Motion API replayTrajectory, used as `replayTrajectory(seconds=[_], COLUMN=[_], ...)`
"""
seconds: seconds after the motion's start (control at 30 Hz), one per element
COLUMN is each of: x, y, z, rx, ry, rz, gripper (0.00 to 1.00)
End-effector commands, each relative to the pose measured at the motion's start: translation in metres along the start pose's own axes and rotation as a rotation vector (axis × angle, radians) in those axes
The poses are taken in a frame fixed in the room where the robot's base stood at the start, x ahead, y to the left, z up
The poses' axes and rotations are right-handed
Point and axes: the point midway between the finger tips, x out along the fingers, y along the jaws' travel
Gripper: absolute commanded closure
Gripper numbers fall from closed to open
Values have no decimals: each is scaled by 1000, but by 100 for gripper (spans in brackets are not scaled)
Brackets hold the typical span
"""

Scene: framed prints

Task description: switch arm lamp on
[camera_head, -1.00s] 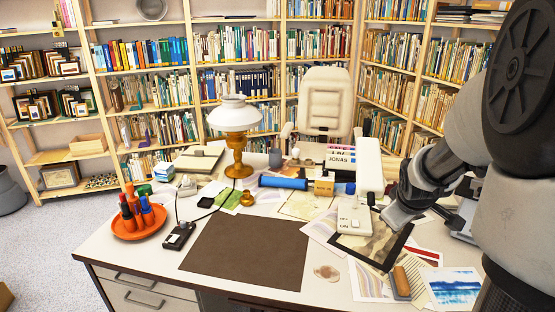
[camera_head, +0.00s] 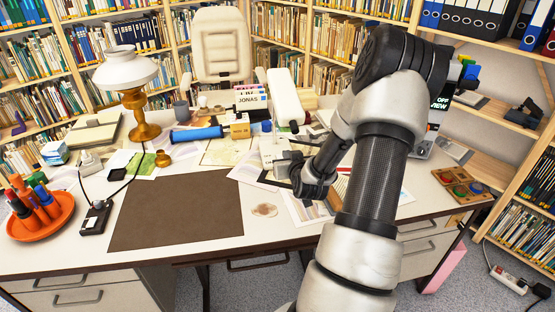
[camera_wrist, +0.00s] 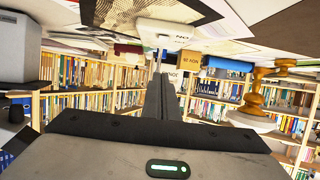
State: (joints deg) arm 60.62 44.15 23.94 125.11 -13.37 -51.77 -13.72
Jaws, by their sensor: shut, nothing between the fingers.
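The white arm lamp stands on the desk in the head view, with a long white head (camera_head: 285,97) raised over a white base (camera_head: 271,148). The base also shows upside down in the wrist view (camera_wrist: 163,33), with lettering that reads ON. My gripper (camera_head: 279,166) is at the near side of the base and partly hides it in the head view. In the wrist view my gripper's fingers (camera_wrist: 160,78) are together, empty, and point toward the base. I cannot tell whether the fingertips touch it. No glow shows from the lamp head.
A brass lamp with a white shade (camera_head: 127,75) stands to the left. A blue cylinder (camera_head: 196,133) and a yellow box (camera_head: 239,126) lie behind the base. Papers surround it. The brown desk mat (camera_head: 178,210) is clear. A wooden tray (camera_head: 461,185) sits at the right edge.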

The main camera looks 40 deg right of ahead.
Motion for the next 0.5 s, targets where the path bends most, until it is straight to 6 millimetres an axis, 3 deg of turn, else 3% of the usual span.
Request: replayTrajectory(seconds=[0.27,0.5], x=[5,43], y=[0,0], z=[0,2], rx=[-2,0], ry=[0,-1], rz=[-1,-1], gripper=[100,100])
